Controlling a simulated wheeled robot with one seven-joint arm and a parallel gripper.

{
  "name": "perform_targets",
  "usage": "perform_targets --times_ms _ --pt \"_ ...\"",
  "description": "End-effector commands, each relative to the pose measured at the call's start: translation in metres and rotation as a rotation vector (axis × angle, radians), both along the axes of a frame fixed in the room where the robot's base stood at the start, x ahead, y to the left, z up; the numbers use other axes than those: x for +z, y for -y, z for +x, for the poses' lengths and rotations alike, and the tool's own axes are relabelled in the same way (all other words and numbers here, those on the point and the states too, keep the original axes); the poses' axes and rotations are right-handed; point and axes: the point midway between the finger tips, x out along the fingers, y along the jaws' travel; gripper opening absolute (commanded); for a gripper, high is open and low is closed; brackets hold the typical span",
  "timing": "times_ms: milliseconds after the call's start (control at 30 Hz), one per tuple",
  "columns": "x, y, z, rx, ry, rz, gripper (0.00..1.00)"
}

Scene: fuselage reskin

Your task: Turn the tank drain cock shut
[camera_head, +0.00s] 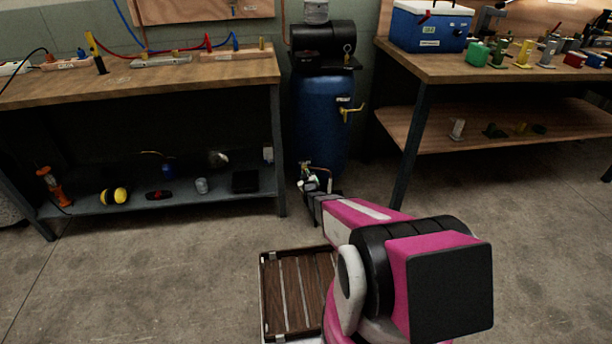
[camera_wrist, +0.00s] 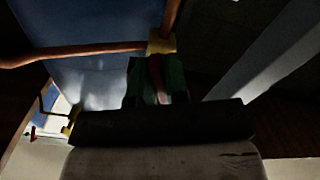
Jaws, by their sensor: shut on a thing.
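The blue tank (camera_head: 322,120) stands upright between the two benches, with a black compressor on top. The drain cock (camera_head: 318,168) is a small brass fitting low on the tank's front. My arm reaches down to it, and my gripper (camera_head: 308,184) is at the tank's foot. In the wrist view the brass fitting (camera_wrist: 161,43) joins copper pipes in front of the blue tank wall (camera_wrist: 95,70).
A left bench (camera_head: 140,80) and a right bench (camera_head: 500,65) flank the tank closely; the right bench's leg (camera_head: 411,145) is near my arm.

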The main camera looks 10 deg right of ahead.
Motion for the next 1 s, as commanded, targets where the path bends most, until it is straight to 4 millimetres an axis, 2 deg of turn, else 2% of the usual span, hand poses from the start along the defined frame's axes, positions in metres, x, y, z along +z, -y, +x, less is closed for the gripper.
perform_targets --times_ms 500,1000 --pt "-0.0005 -0.0007 -0.0003 0.0 -0.001 0.345 0.0" --pt "-0.0005 -0.001 -0.0006 0.0 -0.001 0.433 0.0"
